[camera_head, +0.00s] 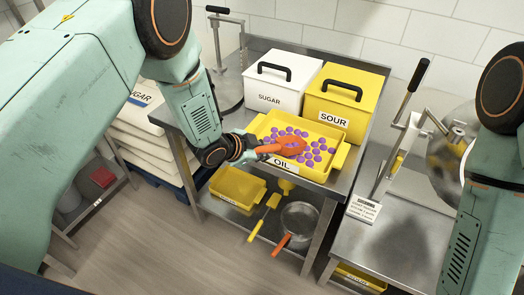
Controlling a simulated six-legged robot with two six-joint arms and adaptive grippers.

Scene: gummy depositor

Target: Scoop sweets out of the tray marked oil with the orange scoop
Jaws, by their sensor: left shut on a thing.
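The yellow tray marked OIL (338,158) sits on the steel table, with many purple sweets (318,150) spread over its floor. The orange scoop (290,146) is over the tray, its bowl low among the sweets; a few purple sweets show at the bowl. My left gripper (256,152) is shut on the scoop's handle at the tray's left front edge. The gripper hides part of the tray's left side and label. My right arm comes in at the right edge, but its gripper is out of view.
A white SUGAR bin (283,75) and a yellow SOUR bin (345,100) stand behind the tray. The lower shelf holds a yellow tub (237,188) and a sieve (299,220). A steel bench (390,245) with a lever machine is at the right.

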